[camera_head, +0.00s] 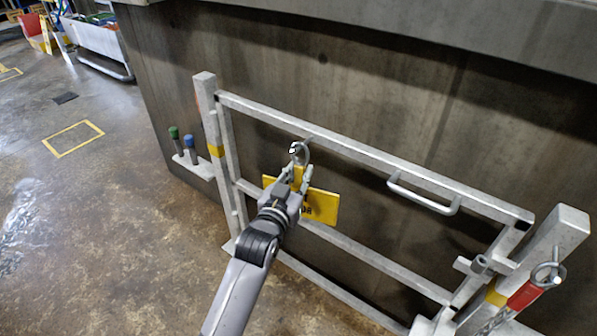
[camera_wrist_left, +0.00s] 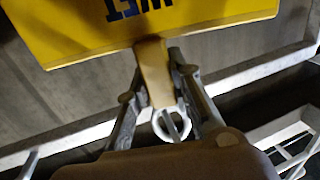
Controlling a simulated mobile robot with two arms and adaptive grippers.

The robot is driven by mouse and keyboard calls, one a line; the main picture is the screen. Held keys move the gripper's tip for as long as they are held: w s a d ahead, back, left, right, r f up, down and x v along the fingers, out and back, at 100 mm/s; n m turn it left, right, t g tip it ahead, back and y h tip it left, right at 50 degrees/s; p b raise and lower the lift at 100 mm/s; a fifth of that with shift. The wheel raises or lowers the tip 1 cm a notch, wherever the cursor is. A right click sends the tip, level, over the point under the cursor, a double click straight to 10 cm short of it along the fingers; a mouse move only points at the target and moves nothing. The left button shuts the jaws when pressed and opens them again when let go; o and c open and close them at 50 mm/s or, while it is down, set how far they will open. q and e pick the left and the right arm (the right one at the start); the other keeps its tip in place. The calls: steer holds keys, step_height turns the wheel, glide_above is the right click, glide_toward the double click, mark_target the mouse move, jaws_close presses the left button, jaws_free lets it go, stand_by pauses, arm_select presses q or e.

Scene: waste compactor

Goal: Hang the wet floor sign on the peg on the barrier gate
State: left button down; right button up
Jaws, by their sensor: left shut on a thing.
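The wet floor sign (camera_head: 321,207) is a yellow plate in front of the barrier gate (camera_head: 370,155). In the left wrist view the sign (camera_wrist_left: 90,25) shows dark "WET" lettering upside down. My left gripper (camera_head: 300,178) is shut on the sign's narrow yellow tab (camera_wrist_left: 155,72). A pale ring (camera_wrist_left: 171,124) stands at the tab's end; in the head view the ring (camera_head: 306,148) shows just above my fingers, at the gate's top rail. The peg is not clearly distinct there, and I cannot tell whether the ring is around it. My right gripper is not in view.
A grey wall (camera_head: 400,80) stands close behind the gate. A handle (camera_head: 424,196) sits on the top rail. A post with a red band (camera_head: 525,296) is at the right. Green and blue-topped posts (camera_head: 181,145) stand left. The left floor is mostly clear.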

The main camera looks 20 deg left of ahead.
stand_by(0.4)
arm_select(q)
steer(key=c, duration=1.3)
jaws_free()
steer(key=shift+c, duration=0.2)
